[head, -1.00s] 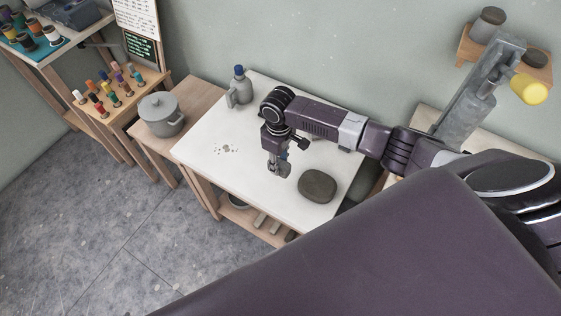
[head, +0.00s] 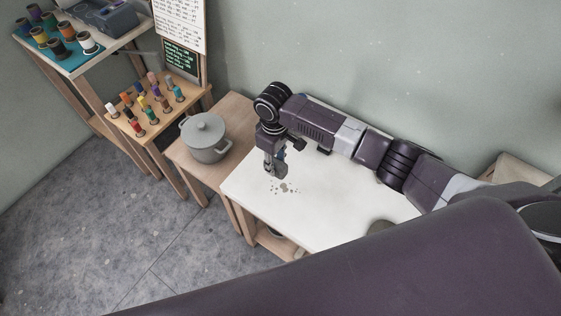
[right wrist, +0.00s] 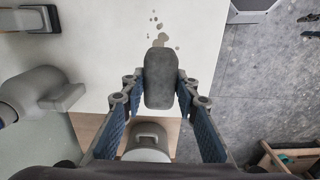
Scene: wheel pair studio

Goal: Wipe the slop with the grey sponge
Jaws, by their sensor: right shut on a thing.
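My right gripper (head: 272,166) is over the white table (head: 310,215), shut on the grey sponge. The sponge (right wrist: 160,80) is a dark grey rounded block between the two fingers in the right wrist view; its end also shows below the fingers in the head view (head: 280,171). The slop (head: 285,188) is a cluster of grey-brown spots on the tabletop, just beyond the sponge; it also shows in the right wrist view (right wrist: 163,39). I cannot tell whether the sponge touches the table. My left gripper is not in view.
A grey lidded pot (head: 205,137) stands on a wooden side table left of the white table. A grey jug-like bottle (right wrist: 35,92) is at left in the right wrist view. A dark round lump (head: 381,226) is partly hidden by my arm. Spools stand on shelves farther left.

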